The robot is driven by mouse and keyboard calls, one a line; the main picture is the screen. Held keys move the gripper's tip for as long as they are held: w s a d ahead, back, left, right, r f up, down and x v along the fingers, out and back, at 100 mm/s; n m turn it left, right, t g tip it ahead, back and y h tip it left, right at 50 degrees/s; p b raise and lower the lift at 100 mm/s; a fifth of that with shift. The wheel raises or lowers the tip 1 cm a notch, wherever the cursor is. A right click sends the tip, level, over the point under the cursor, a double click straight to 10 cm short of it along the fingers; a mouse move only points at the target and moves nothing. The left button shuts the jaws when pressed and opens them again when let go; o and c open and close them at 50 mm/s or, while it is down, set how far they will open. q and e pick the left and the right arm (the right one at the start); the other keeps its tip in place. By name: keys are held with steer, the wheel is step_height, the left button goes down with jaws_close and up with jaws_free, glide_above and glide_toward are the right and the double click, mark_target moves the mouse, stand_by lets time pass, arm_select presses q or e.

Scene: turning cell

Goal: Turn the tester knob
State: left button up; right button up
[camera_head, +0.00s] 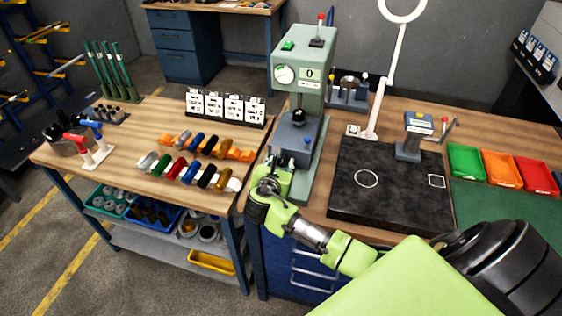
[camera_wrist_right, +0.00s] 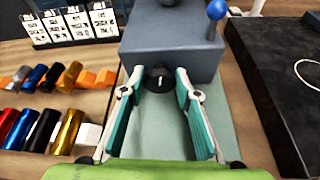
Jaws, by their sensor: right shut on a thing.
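The tester (camera_head: 299,75) is a tall grey-green machine with a round dial, a small "0" display and a blue-grey base block (camera_head: 297,135). Its black knob (camera_wrist_right: 158,78) sits low on the front of that block, with a small light mark on its face, in the right wrist view. My right gripper (camera_head: 283,172) is at the front of the block, and its teal fingers (camera_wrist_right: 159,80) stand on both sides of the knob, shut on it. In the head view the gripper hides the knob. My left gripper is in neither view.
A blue ball-topped lever (camera_wrist_right: 217,10) stands on the block, right of the gripper. Left are a card rack (camera_head: 226,107) and rows of coloured cylinders. Right is a black plate (camera_head: 390,190) with a lamp and a small instrument behind, then coloured trays (camera_head: 501,168).

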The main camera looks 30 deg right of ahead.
steer(key=shift+s+d+m+t+y, duration=0.15)
steer(key=shift+m+t+y, duration=0.2)
steer(key=shift+m, duration=0.25)
steer(key=shift+f+m+t+b, duration=0.2)
steer(key=shift+m+t+b, duration=0.15)
steer(key=shift+m, duration=0.35)
steer(key=shift+s+f+m+t+y+b, duration=0.1)
steer(key=shift+f+m+t+y+b, duration=0.1)
steer(key=shift+m+t+y+b, duration=0.45)
steer(key=m+t+b, duration=0.1)
steer(key=m+b, duration=0.1)
steer(key=b, duration=0.1)
steer(key=m+t+b, duration=0.1)
steer(key=m+b, duration=0.1)
steer(key=b, duration=0.2)
steer(key=m+t+b, duration=0.1)
steer(key=m+b, duration=0.1)
steer(key=b, duration=0.1)
steer(key=shift+s+d+f, duration=0.1)
steer(key=shift+d+f, duration=0.05)
steer(key=shift+f, duration=0.15)
steer(key=shift+r+m+t+b, duration=0.25)
steer(key=shift+m+b, duration=0.5)
steer(key=shift+b, duration=0.4)
steer(key=o, duration=1.1)
steer(key=shift+c, duration=0.2)
